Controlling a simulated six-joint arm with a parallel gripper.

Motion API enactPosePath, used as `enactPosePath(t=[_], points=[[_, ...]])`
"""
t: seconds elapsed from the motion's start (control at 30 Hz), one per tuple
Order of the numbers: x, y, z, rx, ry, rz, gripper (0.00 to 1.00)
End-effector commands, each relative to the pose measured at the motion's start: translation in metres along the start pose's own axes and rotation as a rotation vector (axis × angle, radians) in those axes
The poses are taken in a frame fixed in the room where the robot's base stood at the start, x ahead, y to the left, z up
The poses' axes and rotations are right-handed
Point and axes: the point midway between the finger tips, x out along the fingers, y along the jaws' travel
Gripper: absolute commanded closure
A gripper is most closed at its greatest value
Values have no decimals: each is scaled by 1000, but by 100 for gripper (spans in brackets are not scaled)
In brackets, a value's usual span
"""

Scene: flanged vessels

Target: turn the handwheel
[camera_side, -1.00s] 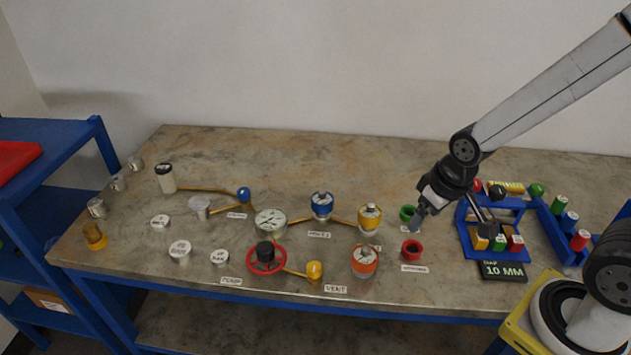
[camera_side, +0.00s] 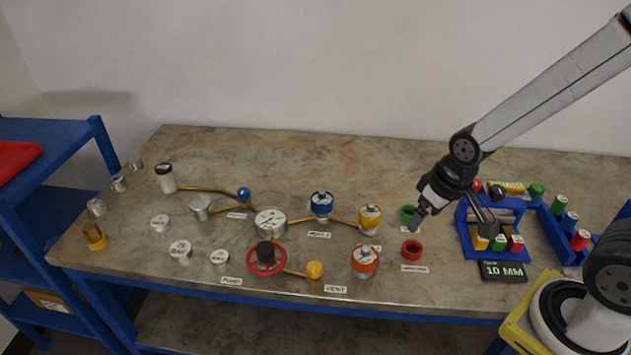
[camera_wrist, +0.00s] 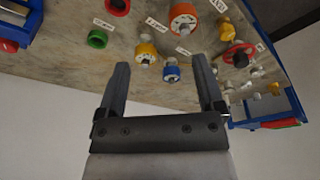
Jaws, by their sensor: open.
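The red handwheel (camera_side: 266,259) with a black hub lies near the front edge of the bench, left of the middle, in the side view. It also shows in the wrist view (camera_wrist: 239,55), at the upper right, beyond the finger tips. My gripper (camera_side: 418,216) is above the right part of the bench, by the green ring, well to the right of the handwheel and apart from it. In the wrist view my gripper (camera_wrist: 160,75) has its two fingers spread wide with nothing between them.
Blue (camera_side: 321,206), yellow (camera_side: 369,219) and orange (camera_side: 365,261) flanged vessels and a round gauge (camera_side: 270,223) stand between my gripper and the handwheel. A green ring (camera_side: 407,213) and red ring (camera_side: 411,249) sit near my gripper. A blue rack (camera_side: 468,240) is at the right.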

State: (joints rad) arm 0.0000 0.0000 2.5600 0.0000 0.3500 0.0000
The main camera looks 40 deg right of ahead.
Motion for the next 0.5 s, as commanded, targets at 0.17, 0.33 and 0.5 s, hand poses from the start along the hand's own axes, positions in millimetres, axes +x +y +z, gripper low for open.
enactPosePath(t=[0.17, 0.33, 0.5], points=[[0, 0, 0, -1, 0, 0, 4], [1, -3, -8, -21, -4, -2, 4], [6, -12, -31, -84, -19, -8, 4]])
